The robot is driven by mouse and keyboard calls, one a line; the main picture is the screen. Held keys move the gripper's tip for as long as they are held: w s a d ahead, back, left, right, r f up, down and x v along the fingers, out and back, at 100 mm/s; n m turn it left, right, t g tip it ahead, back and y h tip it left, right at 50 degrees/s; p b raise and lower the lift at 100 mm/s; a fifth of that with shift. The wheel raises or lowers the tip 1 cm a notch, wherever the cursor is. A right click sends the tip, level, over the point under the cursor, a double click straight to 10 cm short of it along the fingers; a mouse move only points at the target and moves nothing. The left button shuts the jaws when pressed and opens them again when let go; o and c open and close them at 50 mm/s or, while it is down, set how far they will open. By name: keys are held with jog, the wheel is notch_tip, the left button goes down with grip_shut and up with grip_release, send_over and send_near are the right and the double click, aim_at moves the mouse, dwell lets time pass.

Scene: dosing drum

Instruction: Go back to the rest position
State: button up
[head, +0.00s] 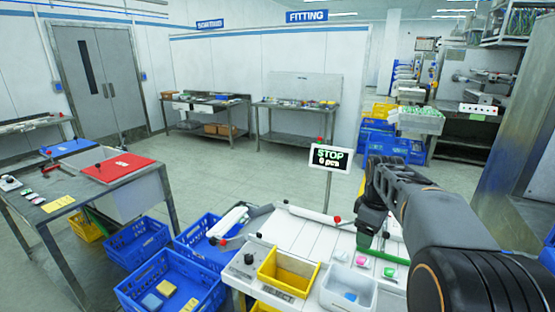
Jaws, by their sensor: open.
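My arm reaches in from the lower right. My gripper (363,245) points down over the right part of the white worktop (300,237). The gripper is dark, small in view and seen from behind. It looks open, and I see nothing held in it. Its fingertips are close to the pink and green pieces in the picture, but the height above the worktop cannot be told.
A yellow bin (287,272) and a whitish bin (347,291) with a blue item stand on the worktop. A display (330,158) reads "STOP 0 pcs". Blue crates (172,282) stand left on the floor, beside a table with a red board (123,167).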

jog(key=s+a+f+m+t, duration=0.2)
jog(key=s+a+m, duration=0.2)
jog(key=s, duration=0.4)
jog(key=s+a+f+m+t, duration=0.2)
jog(key=s+a+m, duration=0.3)
jog(key=s, duration=0.3)
jog(key=shift+s+a+f+m, duration=0.2)
jog(key=shift+a+m, duration=0.1)
jog(key=shift+a, duration=0.15)
